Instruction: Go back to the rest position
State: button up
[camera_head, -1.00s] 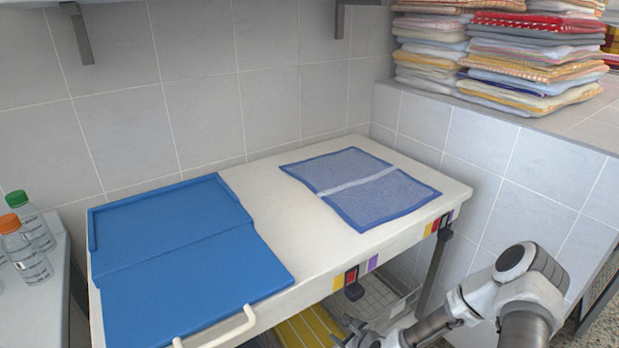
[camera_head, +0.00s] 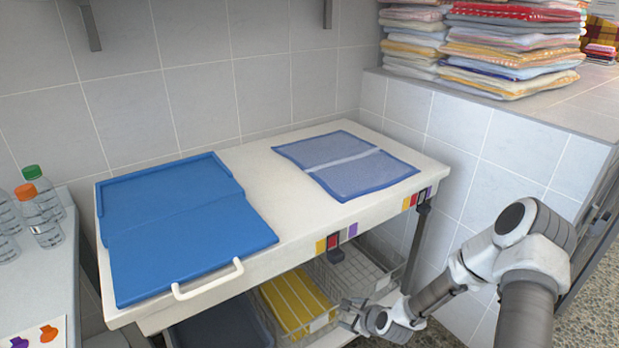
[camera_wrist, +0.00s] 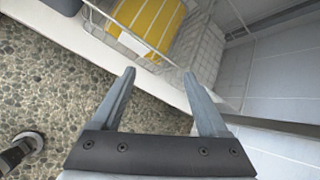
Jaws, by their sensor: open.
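My gripper (camera_head: 350,314) is at the lower middle of the head view, in front of the table's lower shelf and below the tabletop. In the wrist view my gripper (camera_wrist: 162,95) shows two fingers spread apart with nothing between them. Below it lie the pebbled floor and the pale edge of the lower shelf. My arm comes in from the lower right of the head view, bent at the elbow.
The white table (camera_head: 262,215) bears a blue folding board (camera_head: 185,225) and a flat blue cloth (camera_head: 345,165). Beneath are wire baskets, one holding yellow cloth (camera_head: 297,300). Bottles (camera_head: 42,215) stand left. Towel stacks (camera_head: 510,50) sit on the tiled ledge. Pebbled floor (camera_wrist: 60,85) is free.

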jog(key=s+d+r+n+g+h, duration=0.1)
jog(key=s+d+r+n+h, duration=0.15)
jog(key=r+n, duration=0.75)
jog(key=s+d+r+n+g+h, duration=0.15)
jog(key=s+r+n, duration=0.25)
jog(key=r, duration=1.3)
jog(key=s+a+r+n, duration=0.1)
jog(key=s+r+n, duration=0.4)
jog(key=s+r, duration=0.4)
jog(key=s+r+n, duration=0.4)
jog(key=s+r, duration=0.3)
jog(key=s, duration=0.5)
notch_tip(320, 180, up, 24)
jog(key=p, duration=2.4)
jog(key=shift+a+f, duration=0.25)
